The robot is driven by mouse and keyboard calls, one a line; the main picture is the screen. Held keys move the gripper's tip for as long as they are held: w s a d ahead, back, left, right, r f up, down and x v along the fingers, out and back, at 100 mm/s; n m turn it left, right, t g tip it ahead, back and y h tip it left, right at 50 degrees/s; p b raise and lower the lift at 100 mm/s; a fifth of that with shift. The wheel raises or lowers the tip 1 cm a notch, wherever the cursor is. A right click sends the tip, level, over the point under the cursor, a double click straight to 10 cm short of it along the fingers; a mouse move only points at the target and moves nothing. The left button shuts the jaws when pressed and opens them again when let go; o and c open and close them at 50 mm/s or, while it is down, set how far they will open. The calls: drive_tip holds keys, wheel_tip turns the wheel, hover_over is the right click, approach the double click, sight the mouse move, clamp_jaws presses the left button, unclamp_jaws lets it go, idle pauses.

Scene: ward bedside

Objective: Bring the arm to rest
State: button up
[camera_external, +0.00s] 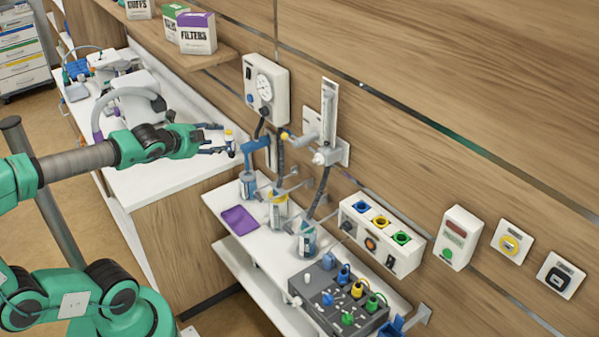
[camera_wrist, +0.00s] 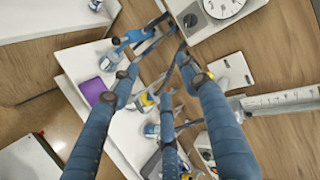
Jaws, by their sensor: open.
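My gripper (camera_external: 220,138) is at the end of my green and grey arm, which reaches in from the left above the white counter. Its dark blue fingers are spread and point toward the wall devices. In the wrist view my gripper (camera_wrist: 160,78) shows three blue fingers standing apart, with nothing seen held between them. A small white and yellow item shows by the fingertips in the external view; I cannot tell whether it touches them.
A gauge box (camera_external: 266,88) and a flowmeter (camera_external: 328,112) are on the wall right of my gripper. Below, a white shelf (camera_external: 262,243) carries canisters, a purple tray (camera_external: 239,220) and a grey control box (camera_external: 338,292). A wooden shelf (camera_external: 235,38) with boxes is above.

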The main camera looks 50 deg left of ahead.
drive_tip(key=s+d+f+n+g+h, duration=0.2)
drive_tip(key=s+d+f+n+g, duration=0.1)
drive_tip(key=s+d+n, duration=0.3)
drive_tip(key=s+d+f+n+g+h, duration=0.2)
drive_tip(key=s+d+f+n, duration=0.2)
drive_tip(key=s+d+n, duration=0.3)
drive_tip(key=s+d, duration=0.3)
drive_tip(key=shift+f+n+g+h, duration=0.3)
drive_tip(key=shift+f+g, duration=0.05)
drive_tip(key=shift+g, duration=0.05)
drive_tip(key=shift+c, duration=0.3)
idle(1.8)
